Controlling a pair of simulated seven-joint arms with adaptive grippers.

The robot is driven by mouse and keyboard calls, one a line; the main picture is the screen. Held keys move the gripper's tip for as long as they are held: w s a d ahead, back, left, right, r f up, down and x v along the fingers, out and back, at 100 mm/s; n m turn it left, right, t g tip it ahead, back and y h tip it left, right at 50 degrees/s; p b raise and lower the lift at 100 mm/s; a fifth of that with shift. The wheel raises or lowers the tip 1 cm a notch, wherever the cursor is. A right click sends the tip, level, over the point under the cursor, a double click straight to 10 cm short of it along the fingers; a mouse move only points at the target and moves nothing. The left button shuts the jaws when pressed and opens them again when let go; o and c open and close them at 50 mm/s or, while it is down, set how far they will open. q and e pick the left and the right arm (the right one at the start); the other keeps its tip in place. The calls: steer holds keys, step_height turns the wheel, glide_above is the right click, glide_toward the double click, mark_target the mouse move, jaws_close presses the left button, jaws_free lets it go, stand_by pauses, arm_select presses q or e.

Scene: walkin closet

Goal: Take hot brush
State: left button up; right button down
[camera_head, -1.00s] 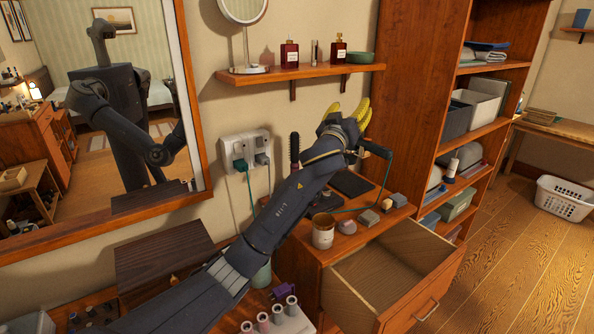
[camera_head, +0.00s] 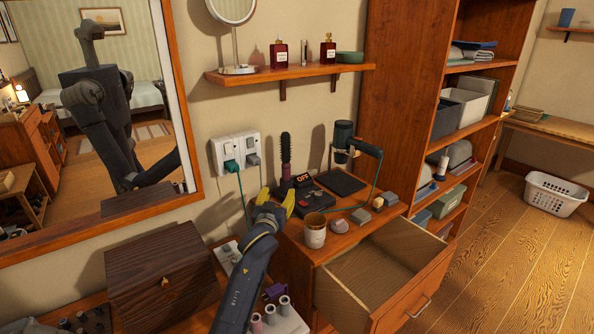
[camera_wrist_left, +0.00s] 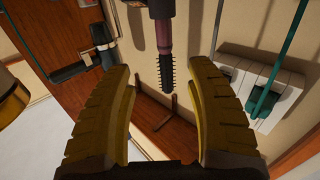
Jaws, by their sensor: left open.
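The hot brush (camera_head: 286,155) stands upright, bristles up, at the wall end of a dark station with an "OFF" display (camera_head: 303,178) on the wooden cabinet. My left gripper (camera_head: 277,199) is open and empty, in front of and below the brush in the head view. In the left wrist view, which looks upside down, the brush (camera_wrist_left: 165,66) shows beyond the gap between my open yellow fingers (camera_wrist_left: 165,115), apart from both. Its lower end is partly hidden in the head view. My right gripper is not in view.
A hair dryer (camera_head: 344,140) with a green cord stands right of the brush. A tan cup (camera_head: 315,230) stands in front, by an open drawer (camera_head: 385,262). The wall outlet (camera_head: 236,152), shelf (camera_head: 290,74) and dark wooden box (camera_head: 165,270) are nearby.

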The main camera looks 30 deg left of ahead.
mark_target(285, 174)
arm_select(q)
steer(key=x, duration=1.7)
steer(key=shift+s+a+f, duration=0.1)
steer(key=shift+a+f, duration=0.25)
steer(key=shift+a, duration=0.1)
jaws_close()
